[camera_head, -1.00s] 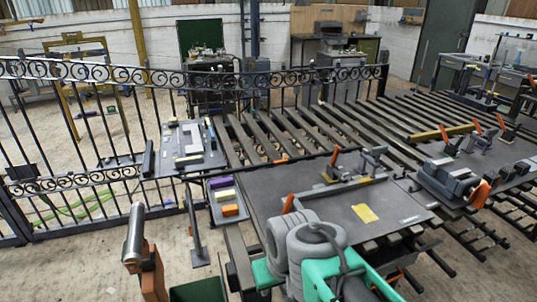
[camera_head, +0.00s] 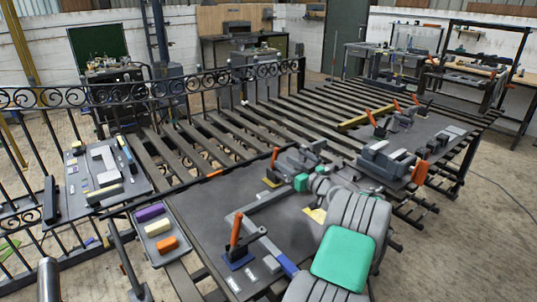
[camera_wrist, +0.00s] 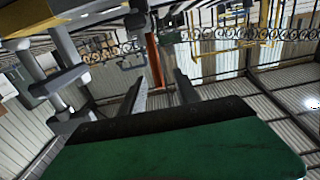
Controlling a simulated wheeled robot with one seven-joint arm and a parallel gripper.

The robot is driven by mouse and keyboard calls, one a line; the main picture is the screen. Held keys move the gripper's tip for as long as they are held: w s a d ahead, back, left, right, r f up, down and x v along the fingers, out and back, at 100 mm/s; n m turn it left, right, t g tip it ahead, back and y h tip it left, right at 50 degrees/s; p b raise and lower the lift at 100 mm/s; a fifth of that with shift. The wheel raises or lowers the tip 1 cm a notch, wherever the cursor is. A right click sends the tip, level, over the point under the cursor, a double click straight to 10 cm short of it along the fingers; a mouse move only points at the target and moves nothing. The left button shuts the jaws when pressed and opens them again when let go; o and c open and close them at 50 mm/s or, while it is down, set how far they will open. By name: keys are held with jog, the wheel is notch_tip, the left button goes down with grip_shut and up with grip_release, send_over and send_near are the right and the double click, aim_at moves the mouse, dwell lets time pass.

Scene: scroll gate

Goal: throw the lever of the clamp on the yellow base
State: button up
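The clamp on the yellow base (camera_head: 271,183) stands at the back of the near tabletop. Its orange lever (camera_head: 275,157) stands roughly upright, and grey clamp parts (camera_head: 311,150) lie to its right. My gripper's green palm shows just right of the base in the head view; its fingertips are hard to make out there. In the wrist view my gripper (camera_wrist: 158,85) is open, its two dark fingers apart. The orange lever (camera_wrist: 155,62) appears in the gap between them, without clear contact. Grey clamp parts (camera_wrist: 55,55) fill the upper left there.
A clamp with a blue base (camera_head: 237,256) and orange lever stands nearer on the tabletop. A yellow patch (camera_head: 313,214) lies by my arm. A grey vise (camera_head: 388,162) and more orange-levered clamps (camera_head: 378,122) stand to the right. A scrolled fence (camera_head: 150,92) runs behind.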

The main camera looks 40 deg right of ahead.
aim_at(277, 156)
jog(key=w, duration=0.2)
jog(key=w+d+p, duration=0.1)
jog(key=w, duration=0.4)
jog(key=shift+d+p, duration=0.25)
jog(key=shift+p, duration=0.1)
jog(key=shift+r, duration=0.1)
grip_shut()
dwell(0.9)
